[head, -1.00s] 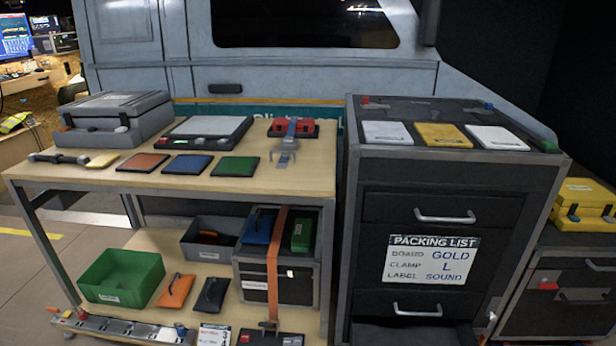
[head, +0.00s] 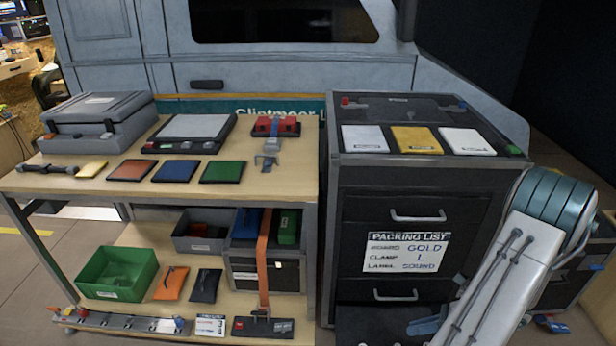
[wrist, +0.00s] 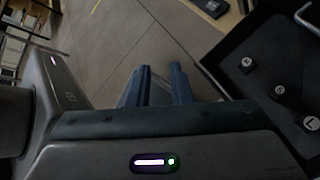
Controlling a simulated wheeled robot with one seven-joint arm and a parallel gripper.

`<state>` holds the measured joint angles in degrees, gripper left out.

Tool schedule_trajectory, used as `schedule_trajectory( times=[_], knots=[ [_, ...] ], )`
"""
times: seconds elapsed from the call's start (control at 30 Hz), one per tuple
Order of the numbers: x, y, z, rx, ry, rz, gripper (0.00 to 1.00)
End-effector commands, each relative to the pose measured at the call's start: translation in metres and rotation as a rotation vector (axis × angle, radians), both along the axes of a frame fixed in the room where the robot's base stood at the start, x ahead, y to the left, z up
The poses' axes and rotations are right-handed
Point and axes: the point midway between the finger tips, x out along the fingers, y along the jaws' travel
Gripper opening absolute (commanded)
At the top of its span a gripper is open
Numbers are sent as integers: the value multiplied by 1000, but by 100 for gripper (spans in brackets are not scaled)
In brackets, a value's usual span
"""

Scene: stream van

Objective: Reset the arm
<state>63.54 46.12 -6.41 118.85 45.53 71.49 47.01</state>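My gripper (wrist: 160,82) shows in the wrist view with its two fingers apart over the bare floor, and nothing shows between them. In the head view my white and teal arm comes in at the right, and blue finger-like parts of my gripper (head: 427,325) show low in front of the dark cabinet (head: 410,205). An open drawer (head: 370,322) lies at the cabinet's foot, left of my gripper. In the wrist view the drawer (wrist: 262,65) is to the right of the fingers and holds several round knobs, one marked L.
A workbench (head: 280,185) at the left carries a grey case (head: 95,125), coloured boards and a red clamp device (head: 275,127). Its lower shelf has a green bin (head: 118,275) and pouches. A cabinet stands behind my arm.

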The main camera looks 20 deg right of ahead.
Motion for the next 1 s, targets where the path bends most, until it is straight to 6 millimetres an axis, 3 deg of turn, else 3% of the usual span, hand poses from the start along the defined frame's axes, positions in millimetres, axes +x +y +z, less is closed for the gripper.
schedule_trajectory(
  times=[0.03,0.47,1.0],
  knots=[
    [9,9,26,-48,-27,80,19],
    [41,85,159,-400,-275,729,19],
    [36,178,303,-793,-670,1551,19]
  ],
)
